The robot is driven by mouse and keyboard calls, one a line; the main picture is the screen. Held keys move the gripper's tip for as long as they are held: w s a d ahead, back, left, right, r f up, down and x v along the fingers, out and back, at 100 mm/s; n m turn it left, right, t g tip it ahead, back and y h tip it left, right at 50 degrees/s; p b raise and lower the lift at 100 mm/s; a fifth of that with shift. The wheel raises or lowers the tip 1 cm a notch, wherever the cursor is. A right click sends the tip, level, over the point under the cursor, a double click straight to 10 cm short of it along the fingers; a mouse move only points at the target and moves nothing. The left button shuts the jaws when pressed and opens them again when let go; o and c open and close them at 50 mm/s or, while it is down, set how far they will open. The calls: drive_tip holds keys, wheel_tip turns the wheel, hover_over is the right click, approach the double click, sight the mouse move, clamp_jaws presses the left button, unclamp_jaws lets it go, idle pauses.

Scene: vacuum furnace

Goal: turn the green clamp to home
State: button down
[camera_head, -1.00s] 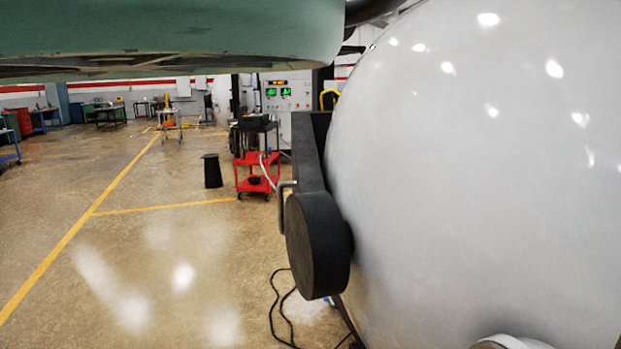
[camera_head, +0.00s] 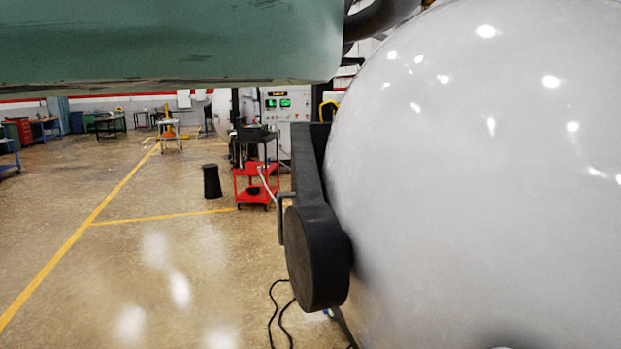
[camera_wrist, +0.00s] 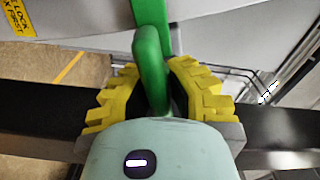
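The green clamp (camera_wrist: 152,60) shows in the wrist view as an upright bar with a rounded loop end, running up to the top edge. My gripper (camera_wrist: 156,75) has its yellow ridged fingers on both sides of the loop. The fingertips curve in close against it, so the gripper looks shut on the clamp. The lower end of the loop is hidden behind the pale green gripper body. In the head view I make out neither the clamp nor the gripper fingers.
A large white rounded furnace shell (camera_head: 480,180) fills the right of the head view. A black hinge arm (camera_head: 318,255) stands against its left side. A red cart (camera_head: 255,184) and a black bin (camera_head: 211,181) stand behind.

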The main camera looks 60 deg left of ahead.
drive_tip(key=shift+r, duration=0.15)
drive_tip(key=c, duration=1)
unclamp_jaws()
drive_tip(key=shift+s, duration=0.1)
drive_tip(key=shift+v, duration=3.7)
drive_tip(key=shift+a, duration=0.15)
